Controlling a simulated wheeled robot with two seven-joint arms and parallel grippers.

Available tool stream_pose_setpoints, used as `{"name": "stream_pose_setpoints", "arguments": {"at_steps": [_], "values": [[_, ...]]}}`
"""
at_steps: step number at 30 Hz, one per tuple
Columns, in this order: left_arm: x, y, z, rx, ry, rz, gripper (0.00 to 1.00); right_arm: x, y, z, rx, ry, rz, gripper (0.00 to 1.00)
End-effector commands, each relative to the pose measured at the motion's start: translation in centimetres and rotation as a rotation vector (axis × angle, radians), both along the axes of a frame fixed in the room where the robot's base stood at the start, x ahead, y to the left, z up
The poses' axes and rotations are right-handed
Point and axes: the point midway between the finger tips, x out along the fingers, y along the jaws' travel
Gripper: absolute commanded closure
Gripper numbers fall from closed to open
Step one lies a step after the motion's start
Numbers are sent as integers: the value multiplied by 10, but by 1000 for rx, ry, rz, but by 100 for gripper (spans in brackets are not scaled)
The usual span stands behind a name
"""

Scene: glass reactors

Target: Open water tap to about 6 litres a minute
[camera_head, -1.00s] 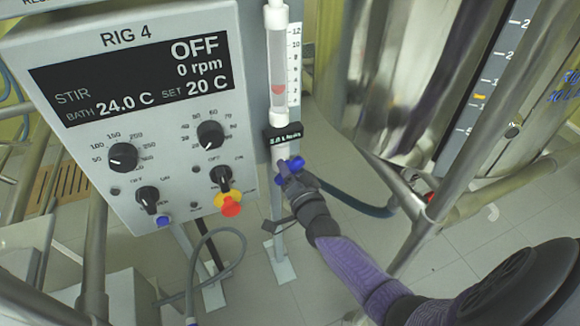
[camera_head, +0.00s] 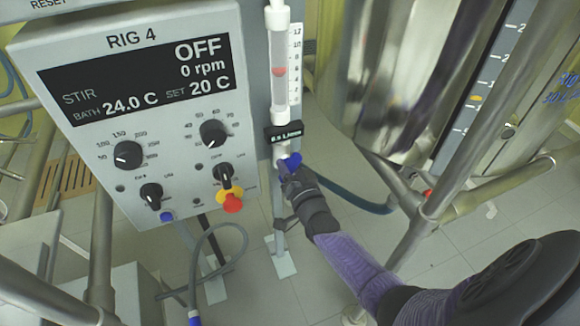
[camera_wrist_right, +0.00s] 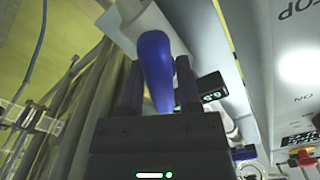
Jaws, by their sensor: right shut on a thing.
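The water tap has a blue handle (camera_head: 291,160) below a clear flow tube (camera_head: 279,95) on the post right of the RIG 4 panel. My right gripper (camera_head: 287,174) is shut on this handle. In the right wrist view the blue handle (camera_wrist_right: 155,60) stands between the two dark fingers of my right gripper (camera_wrist_right: 158,88). The red float (camera_head: 280,71) sits at mid-tube, close to the 6 on the scale (camera_head: 296,64). A small black display (camera_head: 284,133) under the tube reads in L/min; its digits look like six-point-something but are blurred. My left gripper is not in view.
The RIG 4 panel (camera_head: 145,150) with knobs and a red stop button (camera_head: 233,204) stands close left of the tap. A shiny steel vessel (camera_head: 405,70) and a metal frame leg (camera_head: 465,150) are to the right. A hose (camera_head: 355,198) runs behind my gripper.

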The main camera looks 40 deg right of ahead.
Motion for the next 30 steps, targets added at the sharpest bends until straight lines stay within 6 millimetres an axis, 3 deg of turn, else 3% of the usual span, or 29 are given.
{"name": "stream_pose_setpoints", "arguments": {"at_steps": [4, 5, 8, 16, 19, 30], "values": [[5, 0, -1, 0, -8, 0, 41, -1, 0, -1, 2, 3, 1, 100], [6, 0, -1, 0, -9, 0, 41, -1, 0, -1, 2, 3, 1, 53], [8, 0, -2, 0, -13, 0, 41, 0, 0, -1, 2, 3, 1, 32], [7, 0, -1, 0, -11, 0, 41, -1, 0, 0, 2, 1, 0, 32], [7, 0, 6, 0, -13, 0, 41, -9, 2, 2, 2, 2, 0, 32], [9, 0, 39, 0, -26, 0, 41, -87, 21, 2, 2, 2, 0, 32]]}}
